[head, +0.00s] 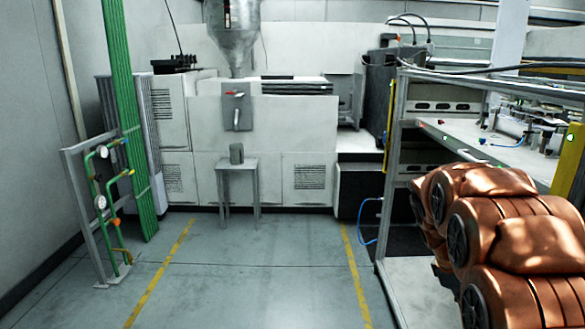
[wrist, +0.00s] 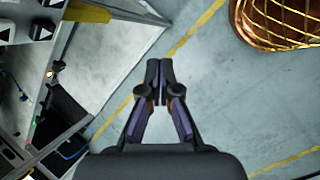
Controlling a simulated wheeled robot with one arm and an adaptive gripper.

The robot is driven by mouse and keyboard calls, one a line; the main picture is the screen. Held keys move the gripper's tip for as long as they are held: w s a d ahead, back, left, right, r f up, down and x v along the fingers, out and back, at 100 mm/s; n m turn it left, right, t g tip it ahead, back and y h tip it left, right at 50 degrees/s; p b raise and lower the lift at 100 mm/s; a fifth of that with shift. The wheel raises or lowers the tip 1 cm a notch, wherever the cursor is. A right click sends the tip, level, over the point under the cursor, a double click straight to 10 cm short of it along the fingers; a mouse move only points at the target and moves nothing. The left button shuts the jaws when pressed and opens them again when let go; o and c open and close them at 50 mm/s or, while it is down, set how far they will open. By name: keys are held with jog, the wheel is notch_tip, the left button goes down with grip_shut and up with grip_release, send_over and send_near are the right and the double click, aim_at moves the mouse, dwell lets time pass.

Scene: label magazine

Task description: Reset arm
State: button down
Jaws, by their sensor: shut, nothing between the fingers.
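My gripper (wrist: 159,75) shows in the wrist view, pointing up the picture from the dark wrist body at the bottom. Its two dark fingers meet at the tips, with nothing between them. It is over open grey floor and touches nothing that I can see. The gripper does not show in the head view.
In the head view, a metal-framed workbench (head: 440,134) with machine parts stands at the right. A small grey stool (head: 237,166) carrying a grey cup (head: 236,153) stands before a large white machine (head: 300,125). Green pipes (head: 128,120) rise at the left. The middle floor is clear.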

jog(key=s+a+m+y, duration=0.1)
jog(key=s+a+m, duration=0.1)
jog(key=s+a, duration=0.4)
jog(key=s+a+m+y, duration=0.2)
jog(key=s+a, duration=0.5)
jog(key=s, duration=0.7)
jog(key=s+a+f+m+y, duration=0.1)
jog(key=s+a+m+y, duration=0.1)
jog(key=s+a+m, duration=0.2)
jog(key=s+a, duration=0.3)
jog(key=s, duration=0.3)
jog(key=shift+a+g, duration=0.2)
jog(key=shift+g, duration=0.2)
jog(key=shift+w, duration=0.1)
